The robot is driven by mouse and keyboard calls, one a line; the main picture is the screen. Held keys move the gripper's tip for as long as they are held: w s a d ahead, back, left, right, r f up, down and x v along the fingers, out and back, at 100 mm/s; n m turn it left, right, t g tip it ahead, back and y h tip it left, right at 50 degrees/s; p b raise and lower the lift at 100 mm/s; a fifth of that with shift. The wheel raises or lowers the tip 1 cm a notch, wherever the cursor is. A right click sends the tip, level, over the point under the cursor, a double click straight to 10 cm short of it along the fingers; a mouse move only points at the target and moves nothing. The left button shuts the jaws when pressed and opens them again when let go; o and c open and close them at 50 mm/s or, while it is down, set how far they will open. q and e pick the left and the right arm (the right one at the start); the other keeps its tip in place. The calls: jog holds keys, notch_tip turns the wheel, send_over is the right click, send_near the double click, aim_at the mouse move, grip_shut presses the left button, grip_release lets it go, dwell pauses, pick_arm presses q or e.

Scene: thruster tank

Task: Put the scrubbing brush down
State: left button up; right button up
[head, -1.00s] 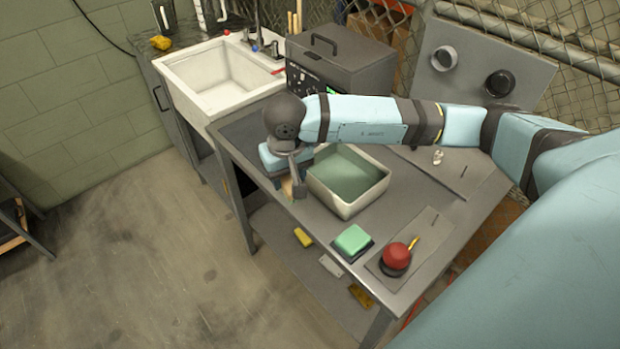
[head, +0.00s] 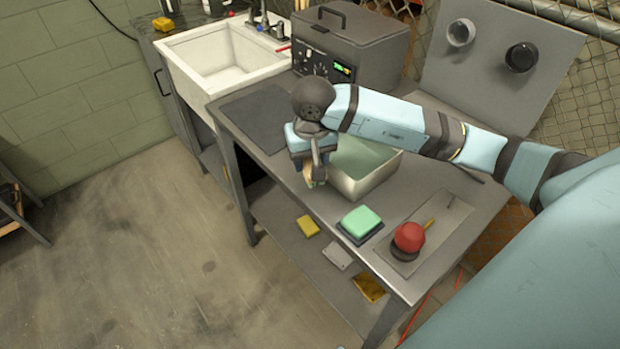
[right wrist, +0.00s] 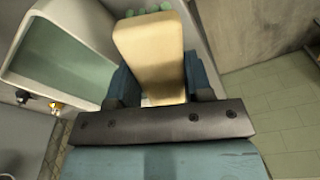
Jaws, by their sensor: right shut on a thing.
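My right gripper (head: 316,174) is shut on the scrubbing brush, beside the left side of the water basin (head: 388,176) and near the table's front edge. In the right wrist view the brush (right wrist: 150,50) is a pale wooden block with green bristles at its far end, between the fingers of the gripper (right wrist: 155,90). In the head view the gripper hides most of the brush, and I cannot tell whether it touches the tabletop. My left gripper is not in view.
A green sponge (head: 361,219) on a dark pad and a red-knobbed item (head: 409,237) on a grey plate lie on the near table. A dark mat (head: 262,118) lies on the bare far end. A control box (head: 350,52) and a sink (head: 225,60) stand behind.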

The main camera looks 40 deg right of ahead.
aim_at(310, 189)
notch_tip(310, 189, down, 3)
jog(key=shift+r, duration=0.1)
notch_tip(310, 189, down, 3)
jog(key=shift+f, duration=0.35)
jog(key=shift+f+b, duration=0.2)
jog(key=shift+b, duration=0.15)
jog(key=o, duration=0.8)
jog(key=shift+r, duration=0.1)
